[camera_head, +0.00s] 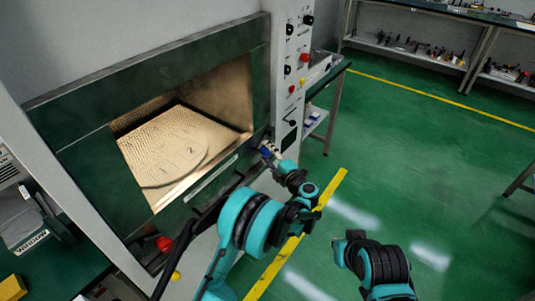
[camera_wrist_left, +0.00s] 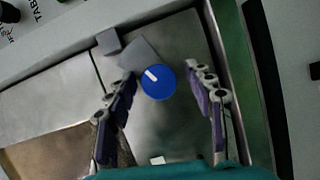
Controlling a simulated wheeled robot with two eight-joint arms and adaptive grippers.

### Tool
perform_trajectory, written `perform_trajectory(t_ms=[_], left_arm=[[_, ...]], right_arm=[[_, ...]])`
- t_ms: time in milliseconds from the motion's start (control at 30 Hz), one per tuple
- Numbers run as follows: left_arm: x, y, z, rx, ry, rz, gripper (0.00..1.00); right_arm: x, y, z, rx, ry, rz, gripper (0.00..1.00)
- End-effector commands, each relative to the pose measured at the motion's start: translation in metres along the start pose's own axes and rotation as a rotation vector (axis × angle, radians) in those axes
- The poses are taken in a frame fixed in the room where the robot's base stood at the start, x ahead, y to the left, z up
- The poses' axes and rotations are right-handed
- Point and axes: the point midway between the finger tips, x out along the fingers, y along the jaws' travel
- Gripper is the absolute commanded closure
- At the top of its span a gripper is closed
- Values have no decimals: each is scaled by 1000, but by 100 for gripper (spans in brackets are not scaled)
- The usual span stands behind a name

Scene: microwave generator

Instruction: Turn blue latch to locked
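The blue latch (camera_wrist_left: 158,84) is a round blue knob with a white mark on its face, set on a grey metal surface. The white mark slants toward the upper left in the left wrist view. My left gripper (camera_wrist_left: 164,76) is open, with one finger on each side of the latch and visible gaps between. In the head view my left gripper (camera_head: 269,151) is at the right front edge of the microwave chamber, where it largely hides the latch. My right gripper does not show; only part of my right arm is at the lower right.
The open microwave chamber (camera_head: 235,92) holds a round plate (camera_head: 168,150). A control panel (camera_head: 291,75) with knobs and buttons rises just right of the latch area. A red knob (camera_head: 164,243) is at the lower left. Green floor (camera_head: 420,170) is clear on the right.

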Motion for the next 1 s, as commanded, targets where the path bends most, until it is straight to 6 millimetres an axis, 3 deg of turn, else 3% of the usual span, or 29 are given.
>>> perform_trajectory(t_ms=[233, 633, 1000], left_arm=[[-9, 0, 1, 0, -3, 0, 47], [-69, 0, 0, 0, -1, 0, 47], [-75, 0, 0, 0, 0, 0, 47]], right_arm=[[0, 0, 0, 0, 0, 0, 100], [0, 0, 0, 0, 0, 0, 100], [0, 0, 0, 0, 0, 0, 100]])
